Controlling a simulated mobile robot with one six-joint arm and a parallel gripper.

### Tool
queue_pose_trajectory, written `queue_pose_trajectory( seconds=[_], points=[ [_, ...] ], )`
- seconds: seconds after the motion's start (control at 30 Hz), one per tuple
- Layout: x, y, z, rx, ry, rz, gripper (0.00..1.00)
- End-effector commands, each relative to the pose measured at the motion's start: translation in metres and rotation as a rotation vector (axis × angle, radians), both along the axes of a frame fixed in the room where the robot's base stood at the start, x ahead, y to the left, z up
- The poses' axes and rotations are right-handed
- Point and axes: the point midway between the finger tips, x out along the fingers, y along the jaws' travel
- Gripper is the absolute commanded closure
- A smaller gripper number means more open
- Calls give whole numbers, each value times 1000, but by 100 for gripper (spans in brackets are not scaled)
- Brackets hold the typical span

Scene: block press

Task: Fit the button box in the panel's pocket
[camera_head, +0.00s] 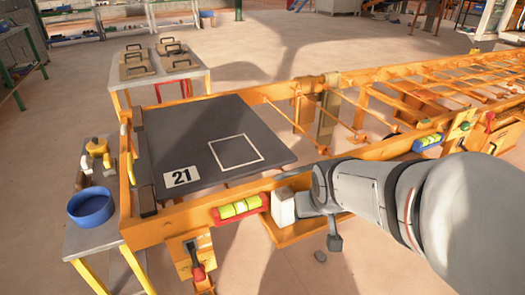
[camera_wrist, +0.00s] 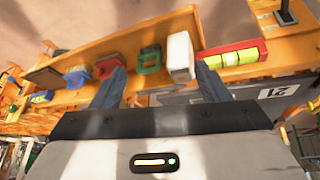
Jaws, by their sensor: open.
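My gripper (camera_wrist: 158,78) is open in the wrist view, its two dark fingers apart with nothing held. A white box (camera_wrist: 180,56) stands on the orange ledge (camera_wrist: 110,48), just beyond the right finger. A green piece with an opening (camera_wrist: 150,60) stands ahead of the gap between the fingers. In the head view the white box (camera_head: 283,207) is just left of my wrist, and the fingers are mostly hidden by it. I cannot tell which piece is the button box. No pocket shows clearly; an orange panel with a green button (camera_head: 463,126) is at the right.
A red level (camera_head: 240,208) lies left of the white box. A dark plate marked 21 (camera_head: 215,140) covers the frame's left part. Red (camera_wrist: 108,66) and blue (camera_wrist: 77,76) pieces stand left along the ledge. A blue bowl (camera_head: 91,207) is on a side table.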

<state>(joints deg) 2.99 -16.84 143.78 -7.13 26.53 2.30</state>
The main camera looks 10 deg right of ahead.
Motion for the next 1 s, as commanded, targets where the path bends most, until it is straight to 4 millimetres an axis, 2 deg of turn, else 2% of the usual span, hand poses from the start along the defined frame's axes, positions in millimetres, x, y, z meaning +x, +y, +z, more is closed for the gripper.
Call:
queue_pose_trajectory(
  seconds=[0.03,0.1,0.3,0.43,0.53,0.7,1.0],
  points=[
    [18,-7,-30,-15,-64,4,31],
    [45,-14,-47,-31,-172,22,31],
    [106,-19,-89,-24,-478,108,31],
    [132,-13,-110,20,-669,179,31],
    [142,-6,-121,69,-797,231,31],
    [148,5,-130,153,-954,293,31],
    [147,13,-134,238,-1082,340,31]
  ],
)
